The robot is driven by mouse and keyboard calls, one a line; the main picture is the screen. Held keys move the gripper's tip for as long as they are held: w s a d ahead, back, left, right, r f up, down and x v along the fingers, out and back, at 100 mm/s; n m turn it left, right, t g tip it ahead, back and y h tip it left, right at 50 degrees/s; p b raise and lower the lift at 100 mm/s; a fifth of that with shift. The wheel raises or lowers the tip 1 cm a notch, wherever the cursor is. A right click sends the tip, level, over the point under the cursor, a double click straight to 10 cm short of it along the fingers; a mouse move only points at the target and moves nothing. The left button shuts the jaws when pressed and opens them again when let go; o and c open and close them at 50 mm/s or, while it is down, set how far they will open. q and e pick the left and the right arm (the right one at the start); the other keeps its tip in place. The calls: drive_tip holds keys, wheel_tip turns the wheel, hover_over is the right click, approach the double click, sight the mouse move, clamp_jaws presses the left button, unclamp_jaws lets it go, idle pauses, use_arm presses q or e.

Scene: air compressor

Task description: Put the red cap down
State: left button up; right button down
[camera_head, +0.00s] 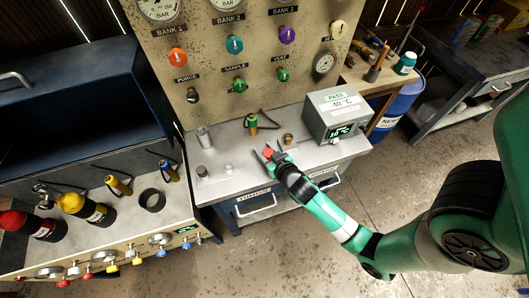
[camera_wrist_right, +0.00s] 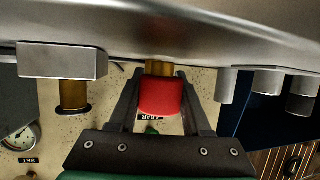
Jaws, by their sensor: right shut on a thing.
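The red cap (camera_head: 268,153) is between the fingers of my right gripper (camera_head: 271,156), over the front part of the metal bench (camera_head: 235,180). In the right wrist view the red cap (camera_wrist_right: 160,97) fills the gap between the two dark fingers of the right gripper (camera_wrist_right: 160,105), which is shut on it. A brass piece (camera_wrist_right: 159,68) shows directly beyond the cap, close to the bench surface. I cannot tell whether the cap touches the bench. My left gripper is in neither view.
A grey display box (camera_head: 338,112) stands right of the gripper. A brass fitting (camera_head: 288,139), a green-yellow valve (camera_head: 251,123) and a metal cylinder (camera_head: 203,137) stand on the bench.

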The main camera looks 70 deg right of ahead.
drive_tip(key=shift+f, duration=0.3)
drive_tip(key=shift+f, duration=0.15)
drive_tip(key=shift+c, duration=1.8)
unclamp_jaws()
drive_tip(key=shift+s+a+r, duration=0.15)
drive_tip(key=shift+r, duration=0.15)
drive_tip(key=p+v, duration=0.1)
drive_tip(key=v, duration=1)
drive_tip(key=shift+s+a+r, duration=0.15)
drive_tip(key=shift+s, duration=0.1)
